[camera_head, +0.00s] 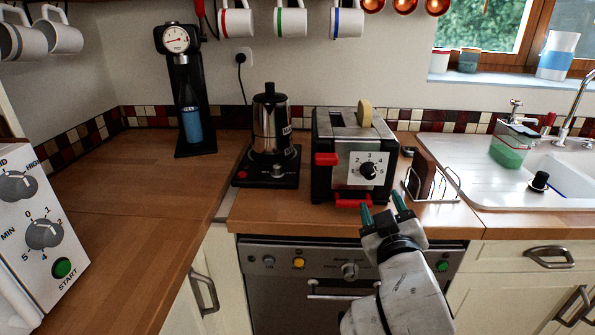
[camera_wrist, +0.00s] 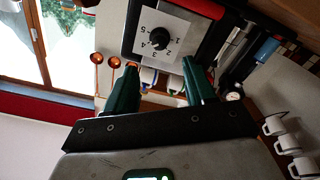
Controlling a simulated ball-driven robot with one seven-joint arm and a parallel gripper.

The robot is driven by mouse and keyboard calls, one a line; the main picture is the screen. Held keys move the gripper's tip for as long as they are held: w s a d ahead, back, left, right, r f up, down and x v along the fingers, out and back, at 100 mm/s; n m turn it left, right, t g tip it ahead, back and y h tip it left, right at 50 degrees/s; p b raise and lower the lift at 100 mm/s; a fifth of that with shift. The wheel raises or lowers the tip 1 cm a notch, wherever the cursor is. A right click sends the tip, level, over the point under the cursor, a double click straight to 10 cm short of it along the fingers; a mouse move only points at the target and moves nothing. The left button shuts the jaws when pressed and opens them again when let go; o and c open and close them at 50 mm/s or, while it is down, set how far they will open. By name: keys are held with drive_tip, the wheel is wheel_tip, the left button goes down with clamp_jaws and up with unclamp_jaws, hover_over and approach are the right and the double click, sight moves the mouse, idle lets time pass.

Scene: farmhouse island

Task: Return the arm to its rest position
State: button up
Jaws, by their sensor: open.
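My gripper (camera_head: 383,215) is open, with nothing between its green-tipped fingers. In the head view it is just in front of the worktop's front edge, below and slightly right of the toaster (camera_head: 344,160). My arm reaches up to it from the bottom of the picture. In the wrist view the two green fingers of my gripper (camera_wrist: 160,88) stand apart, and the toaster's dial panel (camera_wrist: 165,35) shows beyond them. The toaster has red levers, and a round slice of something pale stands in its top. I cannot tell the exact gap between fingertips and toaster.
A moka pot (camera_head: 271,122) on a small hotplate stands left of the toaster. A wire rack (camera_head: 434,183) with brown slices stands right of it. An oven (camera_head: 300,283) is below the worktop. A white machine (camera_head: 38,235) is at the left, the sink (camera_head: 568,176) at the right.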

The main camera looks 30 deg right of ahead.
drive_tip(key=shift+f, duration=0.15)
drive_tip(key=s+a+f+g+y+p, duration=0.25)
drive_tip(key=s+f+g, duration=0.2)
drive_tip(key=f, duration=0.45)
drive_tip(key=s+a+f+g+y+p, duration=0.1)
drive_tip(key=s+f+g+y, duration=0.3)
drive_tip(key=f, duration=0.5)
drive_tip(key=s+a+f+g+y, duration=0.1)
drive_tip(key=s+a+f, duration=0.1)
drive_tip(key=s, duration=0.3)
drive_tip(key=s+a+f+g+y+p, duration=0.1)
drive_tip(key=s+a+f+g, duration=0.1)
drive_tip(key=s, duration=0.4)
drive_tip(key=s+a+f+g+y, duration=0.1)
drive_tip(key=s+a+f+g, duration=0.1)
drive_tip(key=s+a+f, duration=0.2)
drive_tip(key=shift+s+f, duration=0.8)
drive_tip(key=shift+s, duration=0.25)
drive_tip(key=shift+g, duration=0.25)
